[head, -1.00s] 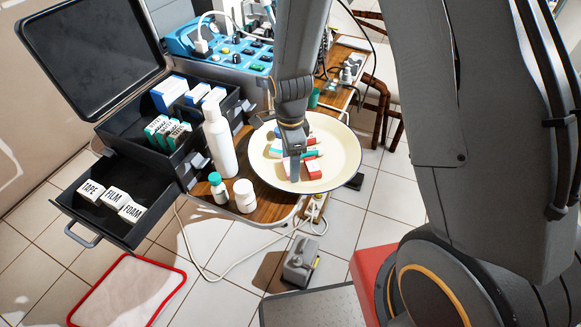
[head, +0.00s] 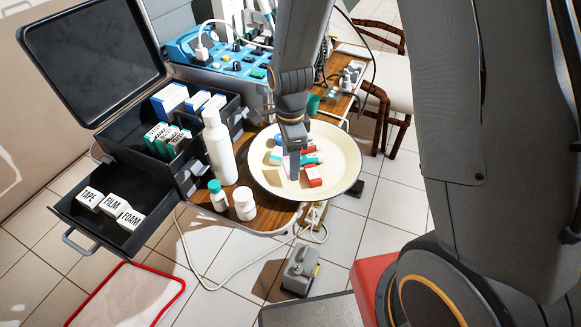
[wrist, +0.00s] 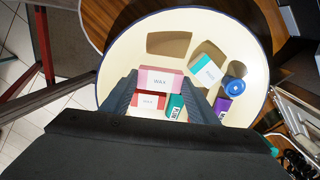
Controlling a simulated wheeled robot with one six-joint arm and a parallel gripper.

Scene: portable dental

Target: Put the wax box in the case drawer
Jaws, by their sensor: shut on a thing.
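In the wrist view, a pink box with a white WAX label (wrist: 161,80) sits between my fingertips (wrist: 160,92). My gripper is shut on it, over the round cream tray (wrist: 118,68). In the head view my gripper (head: 294,165) points down over the tray (head: 335,178) and largely hides the held box. A second, red WAX box (wrist: 149,101) lies in the tray below it. The dark case (head: 120,135) stands at the left, lid up. Its lower drawer (head: 150,198) is pulled open, with white TAPE, FILM and FOAM boxes in its front part.
A tall white bottle (head: 220,150) and two small bottles (head: 244,202) stand between tray and case. The drawer's back part looks bare.

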